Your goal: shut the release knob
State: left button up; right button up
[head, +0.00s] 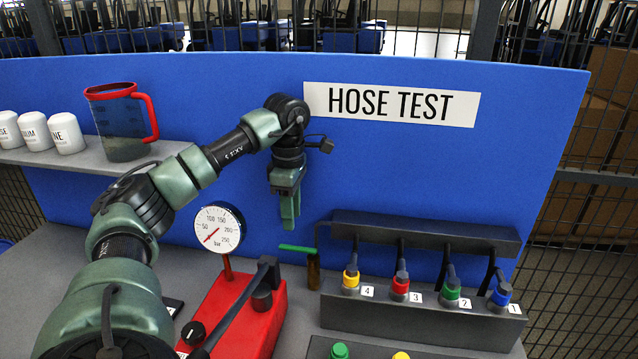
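A red hand pump (240,315) stands on the grey bench, with a long black lever (240,308) slanting over it. A small round black knob with a white mark, which looks like the release knob (193,333), sits at the pump's near left end. My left gripper (290,222) points down in front of the blue panel, above and to the right of the knob and well apart from it. Its green fingers appear close together, seen edge-on, so I cannot tell whether they are open. Nothing shows in them. My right gripper is not in view.
A pressure gauge (219,228) rises from the pump, its red needle pointing lower left. A green-handled valve (313,270) stands right of it. A rack (415,315) holds several coloured hose couplings.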

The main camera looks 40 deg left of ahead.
aim_at(193, 334)
jog(key=k+l, duration=0.25)
jog(key=l, duration=0.2)
jog(key=k+l, duration=0.55)
jog(key=l, duration=0.3)
jog(key=k+l, duration=0.3)
jog(key=l, duration=0.15)
jog(key=k+l, duration=0.25)
jog(key=l, duration=0.2)
